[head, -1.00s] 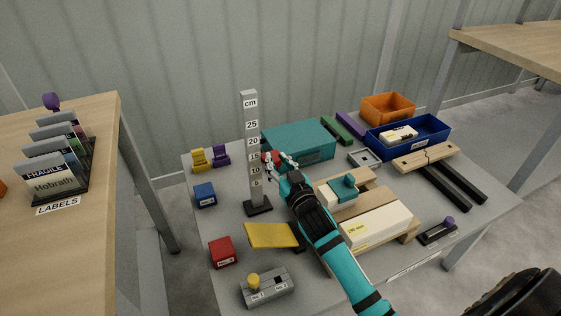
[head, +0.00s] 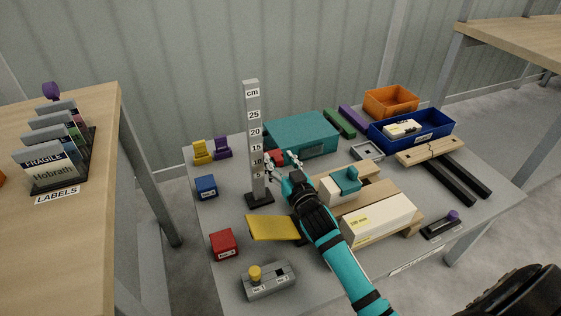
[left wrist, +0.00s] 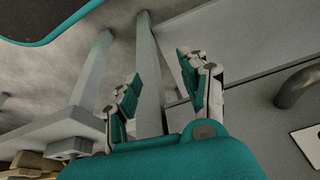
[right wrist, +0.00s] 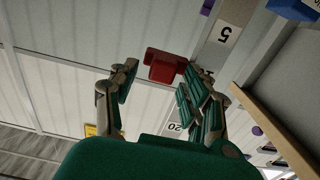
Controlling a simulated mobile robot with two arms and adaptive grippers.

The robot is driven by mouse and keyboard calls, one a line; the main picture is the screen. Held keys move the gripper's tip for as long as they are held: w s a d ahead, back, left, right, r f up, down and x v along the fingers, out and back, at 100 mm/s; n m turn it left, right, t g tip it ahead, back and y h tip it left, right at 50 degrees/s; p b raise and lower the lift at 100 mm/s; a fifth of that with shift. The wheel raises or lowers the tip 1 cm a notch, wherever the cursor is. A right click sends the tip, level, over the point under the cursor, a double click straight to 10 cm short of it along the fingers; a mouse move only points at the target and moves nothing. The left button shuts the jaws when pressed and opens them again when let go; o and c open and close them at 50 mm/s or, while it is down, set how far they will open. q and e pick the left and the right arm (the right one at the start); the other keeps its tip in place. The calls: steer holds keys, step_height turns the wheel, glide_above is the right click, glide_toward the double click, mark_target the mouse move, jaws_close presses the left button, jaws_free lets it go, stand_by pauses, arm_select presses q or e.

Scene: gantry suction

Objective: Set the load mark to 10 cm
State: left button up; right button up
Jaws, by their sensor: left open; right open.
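A grey upright post (head: 254,110) with a cm scale stands on a dark base on the table. A red mark (head: 275,156) sticks out from its right side in the head view, between the 10 and 15 labels in height. In the right wrist view the red mark (right wrist: 165,66) lies beside the scale, past the fingertips. The label next to it is partly hidden by a finger. My right gripper (head: 282,163) is open at the mark, its fingers (right wrist: 155,85) to either side; contact cannot be told. My left gripper (left wrist: 160,75) is open and empty, away from the post.
A teal box (head: 300,134) stands close behind the right gripper. A yellow plate (head: 273,228), a red block (head: 223,243) and a blue block (head: 205,187) are near the post.

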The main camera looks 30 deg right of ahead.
steer(key=s, duration=1.2)
steer(key=shift+a, duration=0.35)
